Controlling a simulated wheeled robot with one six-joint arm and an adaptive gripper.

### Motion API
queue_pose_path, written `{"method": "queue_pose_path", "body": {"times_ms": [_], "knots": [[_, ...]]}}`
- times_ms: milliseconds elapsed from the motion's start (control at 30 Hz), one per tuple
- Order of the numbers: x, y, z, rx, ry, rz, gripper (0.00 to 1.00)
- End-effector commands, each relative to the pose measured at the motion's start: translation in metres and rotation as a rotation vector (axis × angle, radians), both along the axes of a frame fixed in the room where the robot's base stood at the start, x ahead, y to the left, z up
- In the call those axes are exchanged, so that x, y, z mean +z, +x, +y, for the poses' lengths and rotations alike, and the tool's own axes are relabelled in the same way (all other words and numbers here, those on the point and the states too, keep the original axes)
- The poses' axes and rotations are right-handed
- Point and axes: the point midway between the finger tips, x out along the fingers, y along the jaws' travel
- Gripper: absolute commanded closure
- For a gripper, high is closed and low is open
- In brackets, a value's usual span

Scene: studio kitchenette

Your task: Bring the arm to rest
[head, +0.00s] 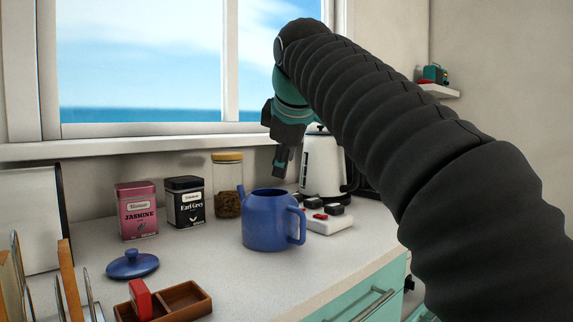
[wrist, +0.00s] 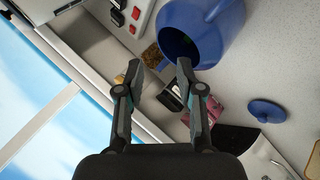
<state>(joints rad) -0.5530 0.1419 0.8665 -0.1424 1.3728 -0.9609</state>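My arm reaches in from the right of the head view, and my gripper (head: 283,163) points down above the counter, just behind and above the blue teapot (head: 268,222). In the wrist view the two fingers of my gripper (wrist: 160,72) are apart with nothing between them. The teapot (wrist: 232,42) stands upright and open on the counter; it lies beyond the fingertips in the wrist view. Its blue lid (head: 132,264) lies apart on the counter, front left.
A pink Jasmine tin (head: 137,211), a black Earl Grey tin (head: 185,203) and a glass jar (head: 228,187) stand along the window. A white kettle (head: 322,166) and a power strip (head: 330,222) are to the right. A wooden tray (head: 185,300) holds a red item in front.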

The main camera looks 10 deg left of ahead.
Motion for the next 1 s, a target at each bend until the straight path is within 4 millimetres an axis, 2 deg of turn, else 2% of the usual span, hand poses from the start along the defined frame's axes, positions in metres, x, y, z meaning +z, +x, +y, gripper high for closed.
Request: {"method": "queue_pose_path", "body": {"times_ms": [167,267,467,767,1000], "knots": [[-0.009,-0.004,-0.020,-0.055,0.025,0.024,0.63],[-0.024,-0.012,-0.046,-0.136,0.064,0.058,0.63],[-0.071,-0.040,-0.105,-0.338,0.168,0.138,0.63],[-0.164,-0.103,-0.182,-0.658,0.332,0.240,0.63],[-0.256,-0.168,-0.230,-0.927,0.470,0.310,0.63]]}}
